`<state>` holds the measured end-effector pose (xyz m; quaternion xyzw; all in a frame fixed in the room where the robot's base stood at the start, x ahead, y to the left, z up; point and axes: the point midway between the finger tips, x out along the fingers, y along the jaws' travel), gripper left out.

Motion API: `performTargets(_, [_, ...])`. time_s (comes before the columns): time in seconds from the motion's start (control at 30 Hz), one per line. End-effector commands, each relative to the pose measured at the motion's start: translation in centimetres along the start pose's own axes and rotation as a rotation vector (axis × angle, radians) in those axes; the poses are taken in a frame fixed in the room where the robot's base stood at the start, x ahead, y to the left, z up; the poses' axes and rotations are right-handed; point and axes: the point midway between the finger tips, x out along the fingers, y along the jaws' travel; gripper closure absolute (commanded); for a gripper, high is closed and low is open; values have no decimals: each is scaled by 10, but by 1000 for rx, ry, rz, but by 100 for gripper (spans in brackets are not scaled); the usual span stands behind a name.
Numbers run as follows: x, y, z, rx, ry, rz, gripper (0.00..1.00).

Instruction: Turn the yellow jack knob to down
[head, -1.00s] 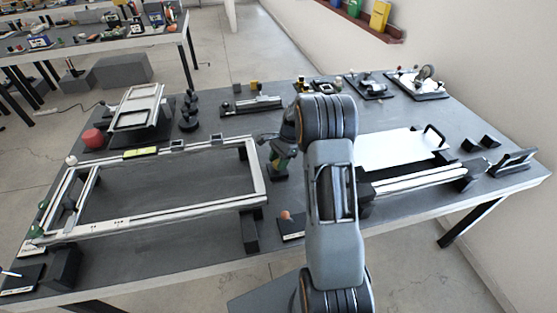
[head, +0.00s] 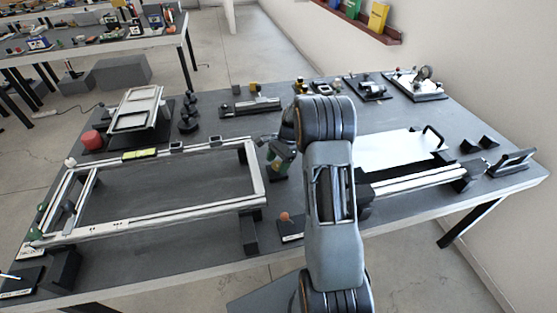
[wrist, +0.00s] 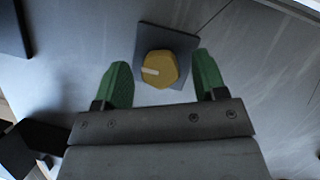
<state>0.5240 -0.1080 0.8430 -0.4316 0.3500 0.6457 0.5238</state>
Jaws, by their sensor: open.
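The yellow jack knob (wrist: 160,70) shows in the wrist view, a faceted knob with a pale mark pointing left, on a dark square plate (wrist: 186,41). My gripper (wrist: 161,62) is open, with its two green fingers on either side of the knob's near part. A gap shows between each finger and the knob. Height above the knob is hard to judge. In the head view, my gripper (head: 282,158) points down at the table just left of my arm. I cannot make out the knob there.
A large pale rectangular frame (head: 150,226) lies left of my gripper. A white panel (head: 400,148) with rails is on the right. A small orange ball on a stand (head: 285,216) is at the front. Several small fixtures line the back of the grey table (head: 215,258).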

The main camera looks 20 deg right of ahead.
Motion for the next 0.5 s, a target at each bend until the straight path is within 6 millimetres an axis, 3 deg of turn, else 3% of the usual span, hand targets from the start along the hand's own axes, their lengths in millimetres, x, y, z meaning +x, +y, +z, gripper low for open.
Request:
performTargets(0.17, [-13,0,0,0,1,-3,35])
performTargets(0.5, [-81,-1,-1,0,3,-4,35])
